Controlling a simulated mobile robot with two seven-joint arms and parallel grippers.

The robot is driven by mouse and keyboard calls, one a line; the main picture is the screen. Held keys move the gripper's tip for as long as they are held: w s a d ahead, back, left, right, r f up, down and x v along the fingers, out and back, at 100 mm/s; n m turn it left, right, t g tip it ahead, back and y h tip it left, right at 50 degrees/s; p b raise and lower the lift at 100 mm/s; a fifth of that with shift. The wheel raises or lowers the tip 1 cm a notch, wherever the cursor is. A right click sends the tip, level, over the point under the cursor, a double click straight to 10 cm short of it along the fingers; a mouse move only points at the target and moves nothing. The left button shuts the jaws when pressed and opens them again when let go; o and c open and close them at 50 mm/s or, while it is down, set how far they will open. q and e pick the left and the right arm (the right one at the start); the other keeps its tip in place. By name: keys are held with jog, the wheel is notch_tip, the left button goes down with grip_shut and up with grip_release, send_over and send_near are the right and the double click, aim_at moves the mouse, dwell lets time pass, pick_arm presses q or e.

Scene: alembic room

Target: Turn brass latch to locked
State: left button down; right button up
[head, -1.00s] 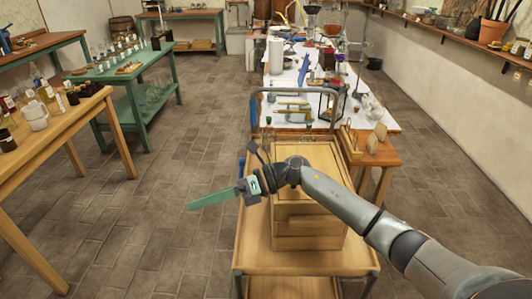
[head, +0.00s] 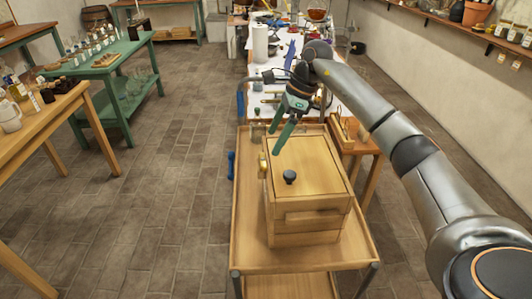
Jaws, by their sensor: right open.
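A wooden box (head: 318,208) with a flat lid stands on a wooden cart. A small brass piece (head: 263,165), which looks like the latch, sits on the box's left side near the top. It is too small to tell which way it is turned. A black round knob (head: 290,177) stands on the lid. My right gripper (head: 274,143) points down with its green fingers apart and empty, over the box's back left corner, close to the brass piece. I cannot tell if they touch. My left gripper is out of view.
The cart (head: 247,225) has bare room around the box. A blue handle (head: 231,165) shows at its left side. A cluttered white table (head: 262,65) stands behind. A small wooden table (head: 362,147) is at the right. Open floor lies to the left.

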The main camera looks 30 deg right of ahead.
aim_at(263, 159)
jog(key=x, duration=0.6)
jog(key=shift+w+a+f, duration=0.1)
jog(key=shift+a+f, duration=0.1)
jog(key=shift+f, duration=0.05)
jog(key=c, duration=1.1)
